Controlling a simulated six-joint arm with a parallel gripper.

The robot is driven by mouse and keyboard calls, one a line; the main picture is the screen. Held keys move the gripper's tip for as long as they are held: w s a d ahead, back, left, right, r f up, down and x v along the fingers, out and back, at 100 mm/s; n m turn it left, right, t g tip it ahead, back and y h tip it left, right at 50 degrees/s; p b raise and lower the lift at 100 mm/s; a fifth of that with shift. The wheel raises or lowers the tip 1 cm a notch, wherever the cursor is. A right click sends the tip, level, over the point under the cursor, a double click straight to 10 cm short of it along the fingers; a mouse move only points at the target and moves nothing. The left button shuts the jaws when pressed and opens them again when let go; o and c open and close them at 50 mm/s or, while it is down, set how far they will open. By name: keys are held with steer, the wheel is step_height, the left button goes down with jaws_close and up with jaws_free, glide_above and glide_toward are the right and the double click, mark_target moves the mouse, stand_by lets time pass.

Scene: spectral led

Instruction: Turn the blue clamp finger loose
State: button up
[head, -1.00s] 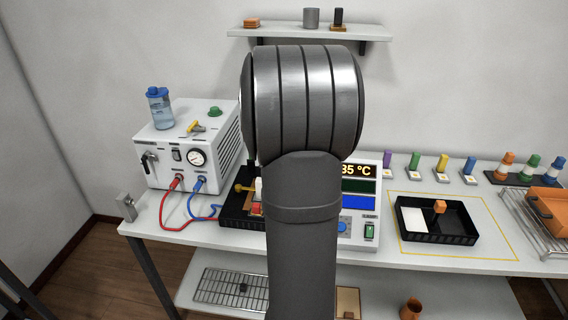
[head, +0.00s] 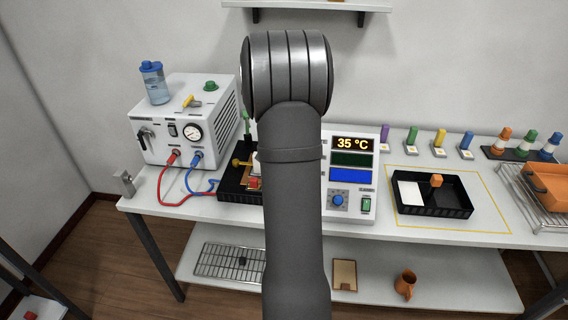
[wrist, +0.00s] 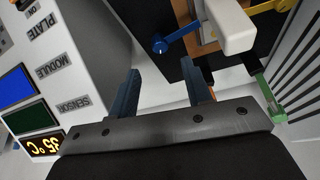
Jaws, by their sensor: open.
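The blue clamp finger (wrist: 178,35) shows in the wrist view as a blue bar with a round blue knob at its left end. Its right end runs towards a white block (wrist: 230,27). My gripper (wrist: 161,68) is open, with its two dark blue-grey fingers apart and nothing seen between them. The blue knob appears just beyond the fingertips, between them in the picture; I see no clear contact. In the head view my arm hides the gripper and the blue finger; part of the black fixture base (head: 240,182) shows left of the arm.
The instrument with the 35 °C display (head: 352,175) stands right of my arm. The pump box (head: 190,130), with red and blue hoses, stands left. A black tray (head: 432,208) lies farther right.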

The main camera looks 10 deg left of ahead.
steer(key=x, duration=0.7)
steer(key=shift+w+f, duration=0.1)
steer(key=shift+f, duration=0.05)
jaws_close()
